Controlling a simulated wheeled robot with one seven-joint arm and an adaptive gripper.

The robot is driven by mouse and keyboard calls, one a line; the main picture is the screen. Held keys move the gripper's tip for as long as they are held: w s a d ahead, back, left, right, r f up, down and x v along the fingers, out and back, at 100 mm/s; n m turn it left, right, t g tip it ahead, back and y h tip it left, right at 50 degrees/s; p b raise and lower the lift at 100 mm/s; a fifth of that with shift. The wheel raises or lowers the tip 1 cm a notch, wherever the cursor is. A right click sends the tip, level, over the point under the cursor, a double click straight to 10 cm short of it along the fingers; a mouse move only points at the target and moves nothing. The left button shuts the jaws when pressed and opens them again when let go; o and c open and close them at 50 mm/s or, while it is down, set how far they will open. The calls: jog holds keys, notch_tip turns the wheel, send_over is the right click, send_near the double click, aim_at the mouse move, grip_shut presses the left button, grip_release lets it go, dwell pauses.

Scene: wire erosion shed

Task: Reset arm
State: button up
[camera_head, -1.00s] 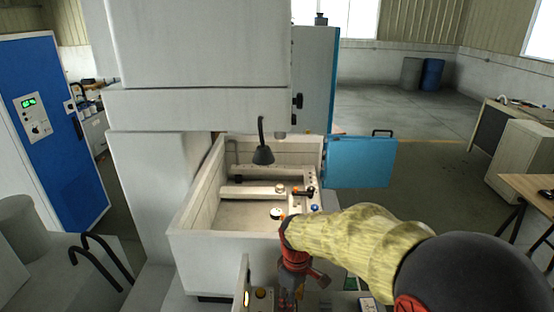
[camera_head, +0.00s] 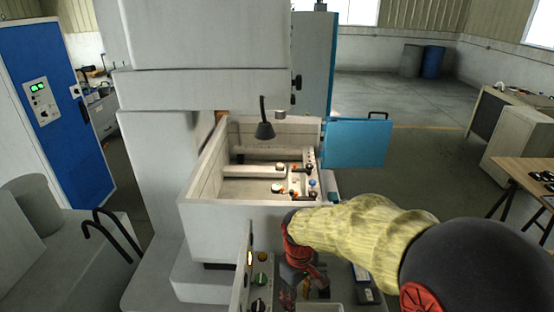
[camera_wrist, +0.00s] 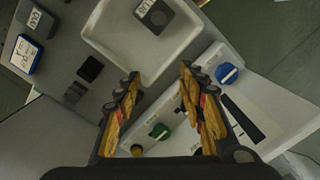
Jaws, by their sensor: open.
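My gripper (camera_wrist: 160,95) is open in the wrist view, its two yellow-padded fingers apart with nothing between them. It hangs over a light panel that carries a blue knob (camera_wrist: 227,74), a green knob (camera_wrist: 159,131) and a small yellow button (camera_wrist: 136,150). In the head view my arm comes in from the lower right, and its red wrist part is in front of the machine's open tank (camera_head: 225,212). The fingertips are hard to make out there.
A white tray (camera_wrist: 106,38) with a grey block (camera_wrist: 154,14) lies beyond the fingers. Several small dark and blue items lie left of it. A blue cabinet (camera_head: 68,130) stands left, a blue door (camera_head: 357,143) hangs right of the tank, and a table (camera_head: 530,172) stands far right.

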jog(key=s+d+r+m+t+b, duration=0.3)
jog(key=s+d+r+m+b, duration=0.1)
jog(key=s, duration=0.4)
jog(key=s+d+r+m+t+b, duration=0.3)
jog(key=s+d+r+m+b, duration=0.1)
jog(key=s+d+r, duration=0.3)
jog(key=shift+s+d+b, duration=0.35)
jog(key=shift+s+d, duration=0.6)
jog(key=shift+d, duration=0.25)
